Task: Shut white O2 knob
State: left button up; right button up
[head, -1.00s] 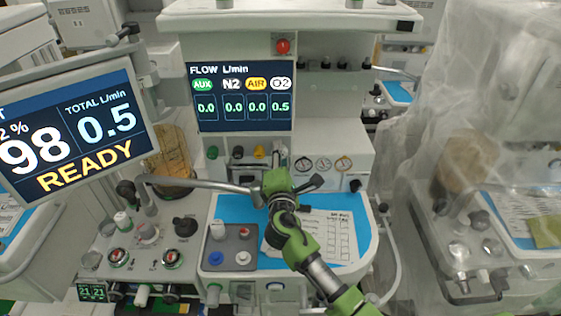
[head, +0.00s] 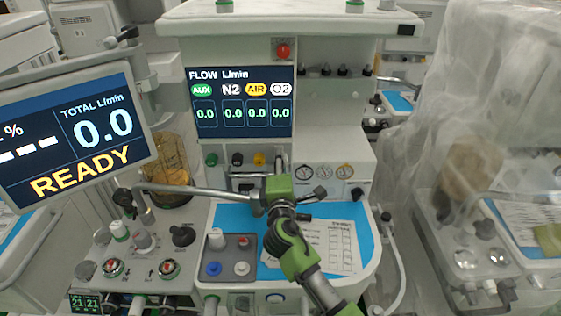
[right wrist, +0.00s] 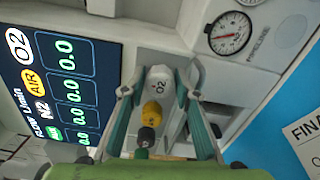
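The white O2 knob (right wrist: 160,82) is at the end of the knob row, beside the yellow AIR knob (right wrist: 152,113), in the right wrist view. My right gripper (right wrist: 159,88) is open, with one finger on each side of the O2 knob and small gaps visible. In the head view my right gripper (head: 279,168) is at the right end of the knob row and largely hides the O2 knob. The flow display (head: 240,103) reads 0.0 under O2 and every other gas. My left gripper is not in view.
The monitor (head: 75,135) reads TOTAL 0.0 and READY. A metal arm (head: 200,191) crosses beside my right gripper. Pressure gauges (head: 323,171) are right of the knobs. A blue worktop (head: 235,215) holds a grey tray (head: 228,254) and a paper sheet (head: 335,245).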

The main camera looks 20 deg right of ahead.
jog(key=shift+o, duration=0.6)
jog(key=shift+f, duration=0.15)
jog(key=shift+s, duration=0.15)
jog(key=v, duration=0.7)
jog(key=shift+s+a+r, duration=0.2)
jog(key=shift+s+r, duration=0.1)
jog(key=shift+s, duration=0.05)
